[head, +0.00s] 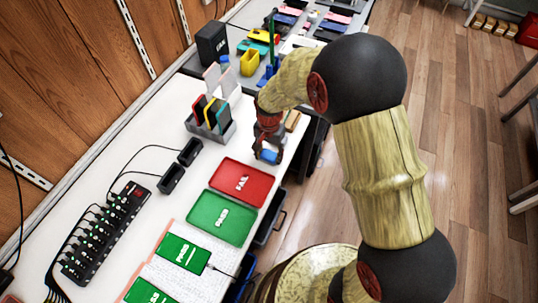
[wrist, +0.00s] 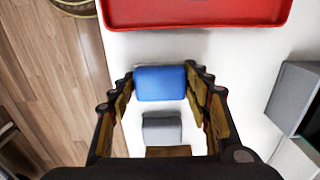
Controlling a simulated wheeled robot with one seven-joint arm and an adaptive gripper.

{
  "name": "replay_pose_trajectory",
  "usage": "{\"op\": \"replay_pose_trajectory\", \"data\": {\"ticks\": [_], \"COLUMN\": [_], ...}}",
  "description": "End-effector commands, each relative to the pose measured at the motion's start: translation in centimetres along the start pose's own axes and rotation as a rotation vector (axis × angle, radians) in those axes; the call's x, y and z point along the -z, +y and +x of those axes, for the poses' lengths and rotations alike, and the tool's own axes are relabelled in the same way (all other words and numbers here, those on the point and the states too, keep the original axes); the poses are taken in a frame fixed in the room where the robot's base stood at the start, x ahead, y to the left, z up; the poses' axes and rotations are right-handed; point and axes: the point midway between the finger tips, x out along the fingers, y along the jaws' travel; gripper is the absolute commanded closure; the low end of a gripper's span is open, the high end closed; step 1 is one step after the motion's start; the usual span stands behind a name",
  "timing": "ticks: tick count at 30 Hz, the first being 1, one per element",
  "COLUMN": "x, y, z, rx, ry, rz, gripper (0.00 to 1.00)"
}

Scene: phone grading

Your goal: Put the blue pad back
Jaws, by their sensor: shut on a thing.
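The blue pad (wrist: 160,83) is a small blue block between my fingertips in the wrist view. My gripper (wrist: 158,88) is shut on it, one finger on each side. In the head view my gripper (head: 268,151) points down over the white table just beyond the red tray, and the blue pad (head: 269,157) shows at its fingertips. I cannot tell whether the pad touches the table. A grey block (wrist: 162,128) lies behind the pad in the wrist view, between the fingers, with a brown piece partly hidden below it.
The red tray (head: 242,181) lies close to the pad, with the green tray (head: 221,217) beside it. A grey rack (head: 212,130) holding upright phones stands to the left of my gripper. A wooden block (head: 292,119) is near the table edge.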

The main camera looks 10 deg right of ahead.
Motion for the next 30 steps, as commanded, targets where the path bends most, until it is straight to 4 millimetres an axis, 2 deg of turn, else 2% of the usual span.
{"op": "replay_pose_trajectory", "data": {"ticks": [2,3,12,23,26,30], "x": [0.0,0.0,0.0,0.0,0.0,0.1], "y": [0.0,0.0,0.0,0.0,0.0,-0.1], "z": [0.3,0.3,0.3,-0.2,-1.3,-4.1], "rx": [-0.001,0.000,-0.001,0.000,0.001,0.002], "ry": [-0.001,0.000,-0.001,0.000,0.001,0.002], "rz": [0.000,0.000,0.000,0.000,0.000,0.000], "gripper": [0.75,0.50,0.33,0.33,0.33,0.33]}}
